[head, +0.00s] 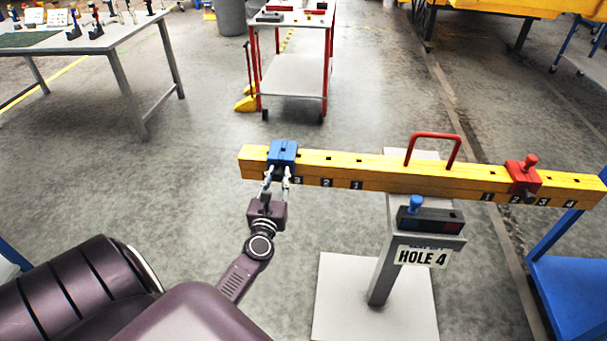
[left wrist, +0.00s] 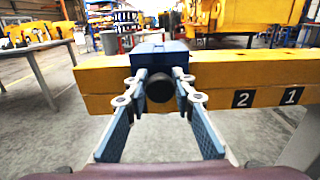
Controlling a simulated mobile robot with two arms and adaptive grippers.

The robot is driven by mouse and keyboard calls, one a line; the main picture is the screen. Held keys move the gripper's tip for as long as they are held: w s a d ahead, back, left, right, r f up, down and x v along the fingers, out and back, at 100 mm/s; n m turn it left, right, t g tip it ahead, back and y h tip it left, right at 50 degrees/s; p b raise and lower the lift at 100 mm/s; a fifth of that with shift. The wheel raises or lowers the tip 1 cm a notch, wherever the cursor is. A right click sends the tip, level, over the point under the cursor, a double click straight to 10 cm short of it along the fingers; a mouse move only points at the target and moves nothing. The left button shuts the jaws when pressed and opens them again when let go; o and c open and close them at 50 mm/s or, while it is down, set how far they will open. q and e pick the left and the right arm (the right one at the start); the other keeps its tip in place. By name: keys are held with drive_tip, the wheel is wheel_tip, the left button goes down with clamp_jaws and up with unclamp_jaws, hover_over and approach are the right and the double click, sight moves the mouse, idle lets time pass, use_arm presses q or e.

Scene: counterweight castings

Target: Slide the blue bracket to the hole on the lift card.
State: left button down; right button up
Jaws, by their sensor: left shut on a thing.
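The blue bracket (head: 283,153) sits around the yellow beam (head: 385,171) near its left end, just left of the printed 3. The numbers 2 and 1 follow to its right; any mark further left is hidden by bracket and fingers. I cannot tell which hole it lies over. My left gripper (head: 276,178) is shut on the bracket's dark front knob, which shows between the fingers in the left wrist view (left wrist: 159,87). The lift card (head: 423,257) reads "HOLE 4" and hangs on the stand below the beam. My right gripper is not in view.
A red bracket (head: 523,176) sits on the beam's right half, near the 2. A red handle (head: 433,150) arches over the middle. The grey stand (head: 384,270) carries a dark box with a blue knob. The beam between bracket and handle is clear.

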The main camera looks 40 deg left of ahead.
use_arm(q)
drive_tip(key=s+a, duration=0.1)
drive_tip(key=a, duration=0.1)
drive_tip(key=s+a, duration=0.1)
drive_tip(key=shift+s+a+f+b, duration=0.1)
drive_tip(key=shift+s+a+b, duration=0.1)
drive_tip(key=shift+a+b, duration=0.2)
drive_tip(key=c, duration=1.7)
unclamp_jaws()
drive_tip(key=shift+o, duration=0.2)
drive_tip(key=shift+d, duration=0.1)
drive_tip(key=v, duration=1.2)
